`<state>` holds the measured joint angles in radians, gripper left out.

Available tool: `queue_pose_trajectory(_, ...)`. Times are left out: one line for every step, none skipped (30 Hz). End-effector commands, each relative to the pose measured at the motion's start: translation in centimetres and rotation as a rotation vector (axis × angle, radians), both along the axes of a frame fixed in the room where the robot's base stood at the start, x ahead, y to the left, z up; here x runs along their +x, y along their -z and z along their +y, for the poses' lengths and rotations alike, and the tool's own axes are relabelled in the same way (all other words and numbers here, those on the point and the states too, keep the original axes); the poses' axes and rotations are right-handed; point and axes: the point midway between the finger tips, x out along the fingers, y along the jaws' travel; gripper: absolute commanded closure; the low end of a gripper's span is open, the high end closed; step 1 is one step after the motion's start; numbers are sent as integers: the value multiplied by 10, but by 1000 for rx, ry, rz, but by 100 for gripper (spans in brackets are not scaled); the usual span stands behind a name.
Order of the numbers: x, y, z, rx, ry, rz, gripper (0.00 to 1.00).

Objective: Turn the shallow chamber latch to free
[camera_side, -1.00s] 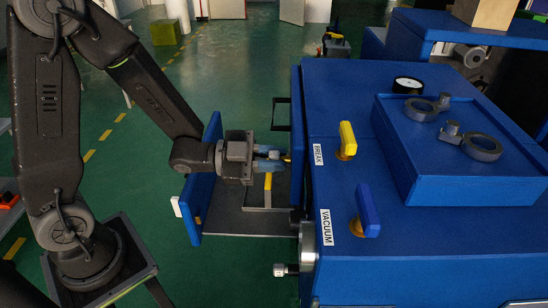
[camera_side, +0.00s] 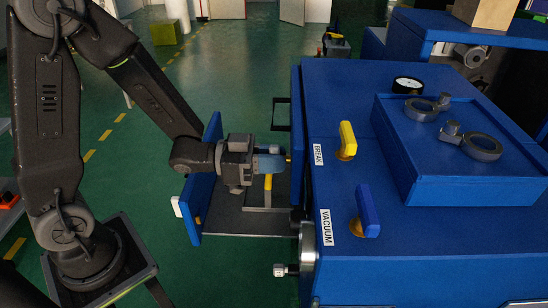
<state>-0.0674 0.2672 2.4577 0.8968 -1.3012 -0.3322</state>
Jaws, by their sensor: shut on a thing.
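My gripper (camera_side: 273,164) is in front of the blue press's left side, pointing right. Its blue fingers are closed on the chamber latch (camera_side: 289,159), of which only a small yellow bit shows at the fingertips. One broad finger face is toward the camera and hides the rest of the latch, so its exact angle cannot be read. Just below the fingers, a yellow upright piece (camera_side: 268,182) stands over the grey tray.
A blue drawer front (camera_side: 205,190) with a grey tray (camera_side: 245,222) stands out left of the press (camera_side: 430,240), close under my wrist. A yellow BREAK lever (camera_side: 347,138) and a blue VACUUM lever (camera_side: 368,210) rise from its top. Open floor lies behind.

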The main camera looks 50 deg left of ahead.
Motion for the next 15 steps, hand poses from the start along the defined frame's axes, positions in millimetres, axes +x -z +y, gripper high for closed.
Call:
queue_pose_trajectory(0, 0, 0, -3, 0, 3, 100)
queue_pose_trajectory(0, 0, 0, -4, 0, 4, 100)
queue_pose_trajectory(0, 0, 0, -4, 0, 4, 100)
queue_pose_trajectory(0, 0, 0, -4, 0, 4, 100)
queue_pose_trajectory(0, 0, 0, -4, 0, 4, 100)
queue_pose_trajectory(0, 0, 0, -4, 0, 4, 100)
queue_pose_trajectory(0, 0, 0, -4, 0, 4, 100)
queue_pose_trajectory(0, 0, 0, -4, 0, 4, 100)
queue_pose_trajectory(0, 0, 0, -4, 0, 4, 100)
queue_pose_trajectory(0, 0, 0, -4, 0, 4, 100)
queue_pose_trajectory(0, 0, 0, -4, 0, 4, 100)
queue_pose_trajectory(0, 0, 0, -4, 0, 4, 82)
queue_pose_trajectory(0, 0, 0, -4, 0, 4, 79)
queue_pose_trajectory(0, 0, 0, -4, 0, 4, 76)
queue_pose_trajectory(0, 0, 0, -4, 0, 4, 73)
